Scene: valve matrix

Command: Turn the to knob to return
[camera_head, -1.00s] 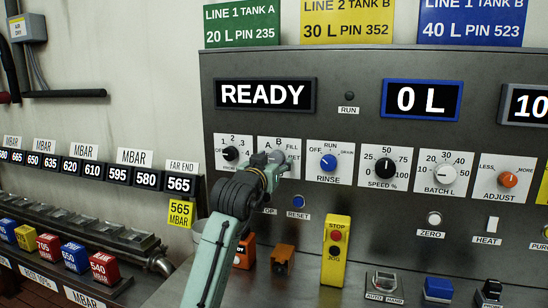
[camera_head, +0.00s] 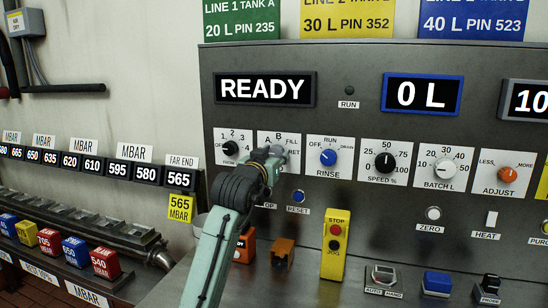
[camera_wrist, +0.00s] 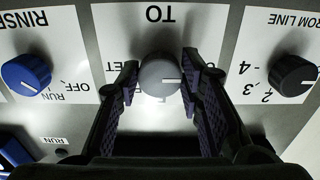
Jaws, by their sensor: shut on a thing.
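The TO knob (camera_wrist: 160,78) is grey and round, with a white mark pointing right in the wrist view, which is upside down. Lettering ending in "ET" is on the knob's left there, opposite the mark. My gripper (camera_wrist: 160,85) has one finger on each side of the knob and is shut on it. In the head view my gripper (camera_head: 268,160) is at the TO plate (camera_head: 293,147) and hides much of it.
The blue RINSE knob (camera_head: 328,158) and the black FROM LINE knob (camera_head: 230,148) flank the TO plate closely. A blue RESET button (camera_head: 298,196) is below. A yellow STOP/JOG box (camera_head: 335,245) stands in front of the panel. The READY display (camera_head: 264,90) is above.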

